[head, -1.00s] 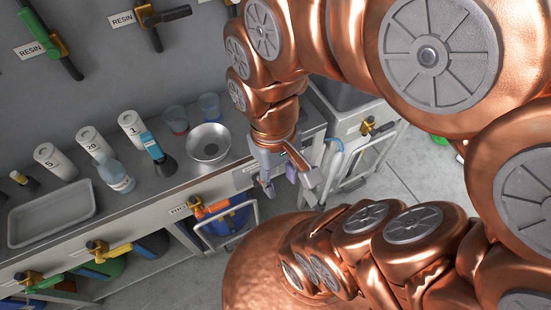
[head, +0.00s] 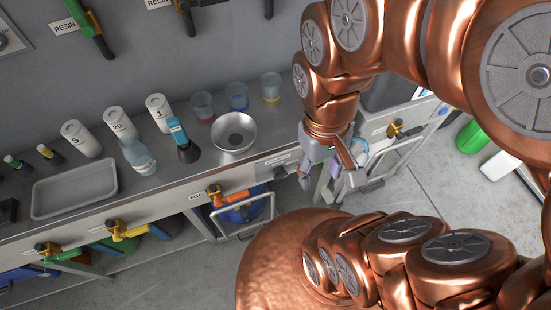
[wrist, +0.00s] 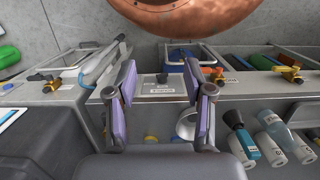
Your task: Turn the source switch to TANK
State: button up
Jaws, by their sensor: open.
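A small dark switch knob (wrist: 162,77) sits on the grey front edge of the bench beside a pale label plate (wrist: 160,91) whose words are too small to read. It looks like the source switch; its setting cannot be told. My gripper (wrist: 160,70) is open and empty in the wrist view, with its purple-padded fingers to the left and right of the knob in the picture, apart from it. In the head view my gripper (head: 328,180) hangs in front of the bench edge, to the right of the dark knob (head: 279,172) and the label plate (head: 277,159).
A metal bowl (head: 233,133), colored cups, white bottles and a tray (head: 75,190) stand on the bench. An orange-handled valve (head: 228,198) is on the bench front to the left. A metal frame and hose stand close to my gripper's right. Open floor lies in front.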

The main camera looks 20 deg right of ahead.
aim_at(279, 172)
jog(key=z, duration=2.1)
jog(key=k, duration=1.6)
jog(key=u, duration=2.15)
